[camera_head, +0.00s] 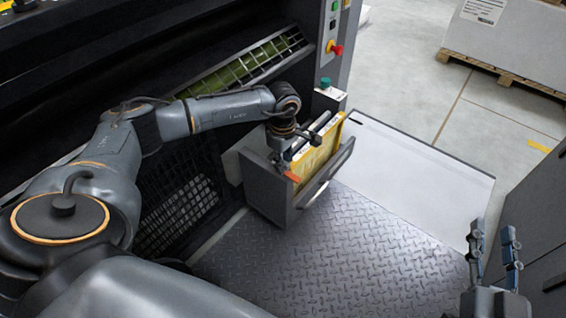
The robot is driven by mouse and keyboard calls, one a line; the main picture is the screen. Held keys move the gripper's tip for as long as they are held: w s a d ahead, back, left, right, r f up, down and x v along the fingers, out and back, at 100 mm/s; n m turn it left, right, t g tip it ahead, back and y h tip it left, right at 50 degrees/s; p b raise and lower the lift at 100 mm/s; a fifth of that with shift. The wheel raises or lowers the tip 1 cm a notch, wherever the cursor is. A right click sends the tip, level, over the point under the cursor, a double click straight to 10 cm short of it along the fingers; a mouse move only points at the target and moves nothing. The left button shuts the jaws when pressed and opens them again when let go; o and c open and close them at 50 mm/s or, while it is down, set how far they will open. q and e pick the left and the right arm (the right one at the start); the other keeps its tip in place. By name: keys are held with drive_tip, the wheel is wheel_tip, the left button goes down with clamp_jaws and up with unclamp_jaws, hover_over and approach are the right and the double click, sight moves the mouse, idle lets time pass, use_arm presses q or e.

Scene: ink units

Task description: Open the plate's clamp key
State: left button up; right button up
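A grey holder (268,188) stands out from the machine's front in the middle of the head view, with yellow and white flat pieces (325,150) upright in it. A small orange-red tab (292,177) shows at its near upper edge; I cannot tell whether this is the clamp key. My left gripper (298,148) is over the holder, close to the tab and the yellow piece. Its fingers are small and dark, so contact and opening are unclear. My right gripper (494,247) is at the lower right, fingers up and apart, empty, away from the holder.
The dark machine (120,50) fills the left and back, with a button panel (333,30) above the holder. A white panel (400,170) lies right of it. Dark cabinets (540,220) stand near my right gripper. The metal tread floor (340,255) in front is clear.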

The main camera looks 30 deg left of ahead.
use_arm(q)
drive_tip(key=o, duration=0.3)
drive_tip(key=shift+o, duration=0.2)
drive_tip(key=shift+r, duration=0.1)
wheel_tip(320, 180, up, 12)
idle(0.6)
